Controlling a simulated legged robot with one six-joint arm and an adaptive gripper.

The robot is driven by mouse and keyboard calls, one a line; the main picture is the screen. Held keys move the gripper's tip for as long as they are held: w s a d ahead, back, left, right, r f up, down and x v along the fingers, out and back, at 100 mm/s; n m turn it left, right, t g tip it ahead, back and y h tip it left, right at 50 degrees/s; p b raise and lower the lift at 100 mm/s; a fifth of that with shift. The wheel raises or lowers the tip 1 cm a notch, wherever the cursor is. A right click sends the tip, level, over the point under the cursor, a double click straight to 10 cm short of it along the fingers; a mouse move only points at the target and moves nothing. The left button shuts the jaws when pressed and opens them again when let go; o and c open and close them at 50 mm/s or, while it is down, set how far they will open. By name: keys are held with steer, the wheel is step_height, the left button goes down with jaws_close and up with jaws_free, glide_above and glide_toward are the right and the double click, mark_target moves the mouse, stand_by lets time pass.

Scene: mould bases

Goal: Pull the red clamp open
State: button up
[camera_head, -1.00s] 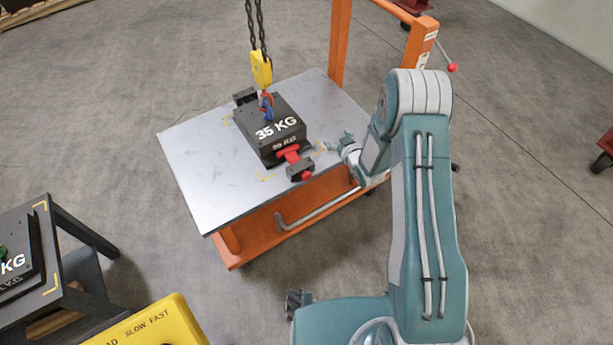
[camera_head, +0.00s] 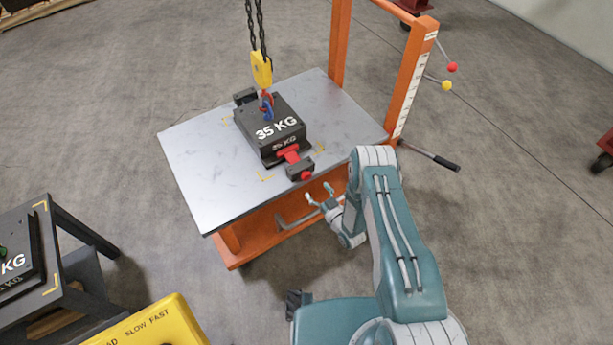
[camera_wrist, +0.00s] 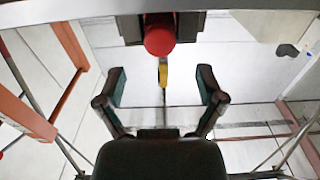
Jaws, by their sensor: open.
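The red clamp (camera_head: 289,154) sits at the front edge of the black 35 KG mould base (camera_head: 271,127), on the grey tabletop. Its round red knob (camera_head: 306,175) sticks out at the front of a dark block. In the wrist view the red knob (camera_wrist: 159,36) is at the top centre, beyond the fingers. My gripper (camera_head: 320,197) is open and empty, just off the table's front edge and apart from the knob. Both fingers show spread in the wrist view (camera_wrist: 160,92).
A yellow hook (camera_head: 261,68) on chains hangs above the mould base, linked by a blue and red shackle. The orange cart (camera_head: 236,245) carries the tabletop (camera_head: 195,165). Another mould base (camera_head: 15,255) stands at lower left, near a yellow control box (camera_head: 155,325).

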mark_target(308, 178)
steer(key=x, duration=0.7)
steer(key=shift+s, duration=0.1)
jaws_close()
